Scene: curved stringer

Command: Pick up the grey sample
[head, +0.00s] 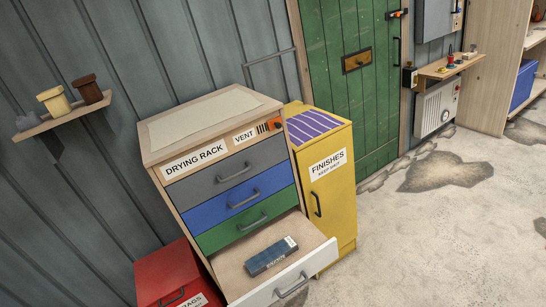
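A dark blue-grey block (271,256) with a pale label lies in the open bottom drawer (232,277) of the drying rack. I cannot tell from the picture which is called the sample. My gripper is not in view.
The drying rack (228,147) has grey, blue and green drawers shut. A yellow finishes cabinet (336,210) stands to its right, a red bin (165,272) to its left. Concrete floor (430,240) is open on the right. A green door (350,95) is behind.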

